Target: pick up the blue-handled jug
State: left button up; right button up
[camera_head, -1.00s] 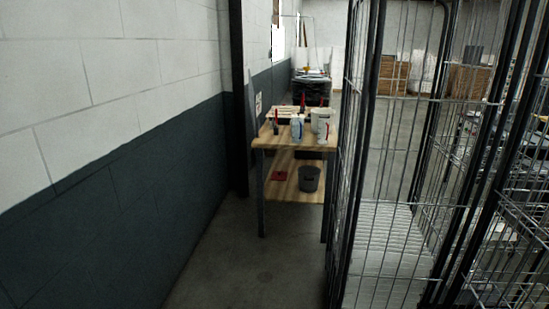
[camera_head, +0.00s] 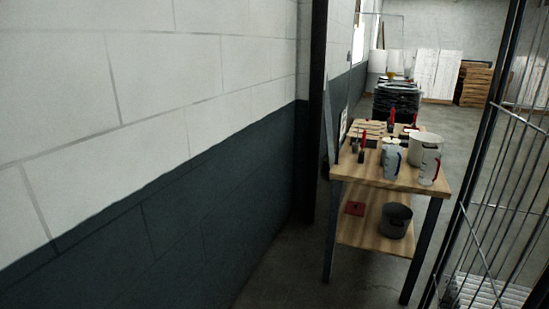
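The blue-handled jug (camera_head: 390,162) stands upright on the top of a wooden workbench (camera_head: 372,176), near its front edge. It is pale, and its blue handle is on the right side. A similar pale jug with a red handle (camera_head: 428,168) stands to its right. A larger white bucket (camera_head: 425,142) stands behind the two jugs. Neither of my grippers is in view.
Red-handled tools (camera_head: 362,141) stand left of the jug. A grey pot (camera_head: 394,222) and a red item (camera_head: 355,208) are on the lower shelf. A wire cage (camera_head: 505,190) stands at right, a wall (camera_head: 150,170) at left. Floor shows between.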

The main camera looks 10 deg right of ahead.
aim_at(393, 153)
jog(key=i+z, duration=0.2)
jog(key=i, duration=0.6)
jog(key=i+j+z, duration=0.15)
jog(key=i, duration=0.6)
